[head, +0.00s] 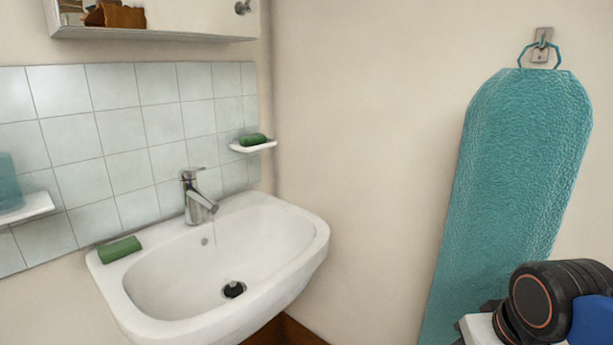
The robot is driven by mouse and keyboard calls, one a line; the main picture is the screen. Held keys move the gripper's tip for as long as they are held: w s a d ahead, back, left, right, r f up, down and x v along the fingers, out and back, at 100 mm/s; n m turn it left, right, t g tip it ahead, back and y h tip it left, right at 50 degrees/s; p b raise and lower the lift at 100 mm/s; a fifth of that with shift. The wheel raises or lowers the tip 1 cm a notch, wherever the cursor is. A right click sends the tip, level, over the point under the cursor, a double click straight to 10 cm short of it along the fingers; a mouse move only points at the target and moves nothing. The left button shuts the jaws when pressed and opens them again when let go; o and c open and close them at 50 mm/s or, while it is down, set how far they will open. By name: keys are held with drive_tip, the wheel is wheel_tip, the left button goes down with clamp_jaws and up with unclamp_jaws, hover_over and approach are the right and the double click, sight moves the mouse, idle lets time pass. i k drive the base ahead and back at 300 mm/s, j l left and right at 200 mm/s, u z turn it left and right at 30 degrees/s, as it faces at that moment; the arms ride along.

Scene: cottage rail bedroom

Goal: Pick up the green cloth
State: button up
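A small green rolled or folded piece (119,249), which looks like the green cloth, lies on the left back corner of the white sink (305,240). A second green piece (252,140), rounded like a soap bar, rests on a small white wall shelf (254,147) right of the tap. A large teal towel-like cloth (522,150) hangs by a loop from a metal wall hook (541,45) at the right. Part of my arm shows at the bottom right, in front of the hanging cloth's lower end. My gripper is not in view.
A chrome tap (197,197) stands at the back of the sink, with a thin stream below it. A teal cup (9,182) sits on a white shelf (28,207) at the left edge. A mirrored cabinet (150,25) hangs above. The sink's basin is empty.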

sight(117, 250)
drive_tip(key=u, duration=1.45)
drive_tip(key=i+j+u, duration=0.2)
drive_tip(key=j, duration=0.2)
drive_tip(key=k+j, duration=0.05)
drive_tip(key=k, duration=0.05)
